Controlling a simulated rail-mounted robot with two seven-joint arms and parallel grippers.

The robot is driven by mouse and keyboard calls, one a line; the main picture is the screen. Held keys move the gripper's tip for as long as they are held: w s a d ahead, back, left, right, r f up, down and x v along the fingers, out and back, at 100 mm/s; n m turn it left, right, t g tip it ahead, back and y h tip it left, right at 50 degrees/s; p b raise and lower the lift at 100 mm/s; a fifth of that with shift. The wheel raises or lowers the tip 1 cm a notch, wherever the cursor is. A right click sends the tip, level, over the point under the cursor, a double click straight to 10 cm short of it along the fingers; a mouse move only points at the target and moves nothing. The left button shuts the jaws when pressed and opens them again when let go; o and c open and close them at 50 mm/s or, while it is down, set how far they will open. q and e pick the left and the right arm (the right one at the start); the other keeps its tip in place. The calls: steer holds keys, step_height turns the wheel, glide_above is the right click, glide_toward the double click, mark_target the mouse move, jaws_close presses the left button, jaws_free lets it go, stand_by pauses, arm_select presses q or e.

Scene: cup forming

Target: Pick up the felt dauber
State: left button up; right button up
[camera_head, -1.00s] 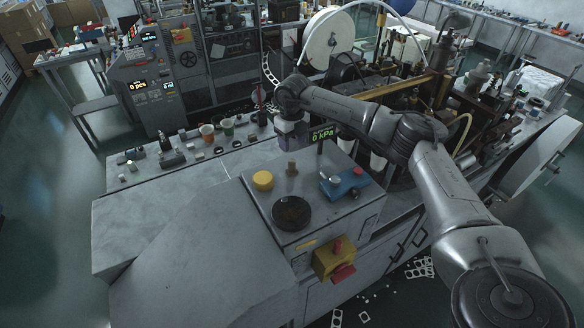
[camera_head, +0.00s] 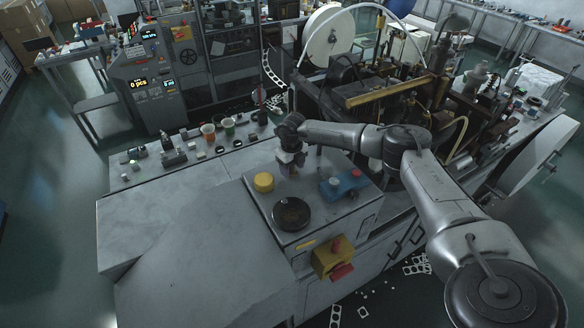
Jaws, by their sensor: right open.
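The felt dauber (camera_head: 289,173) looks like a small upright brown peg on the grey machine top, behind the black round dish (camera_head: 291,213) and right of the yellow round pad (camera_head: 264,182). In the head view my right gripper (camera_head: 290,166) is right above and around it, pointing down, and covers most of it. The jaws are open; whether they touch the dauber cannot be told. My left gripper is out of view.
A blue device with a red knob (camera_head: 345,185) sits right of the gripper. Cups and small parts (camera_head: 208,132) stand along the back edge.

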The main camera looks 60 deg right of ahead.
steer(key=shift+f, duration=0.15)
steer(key=shift+c, duration=0.7)
steer(key=c, duration=0.9)
steer(key=shift+o, duration=0.2)
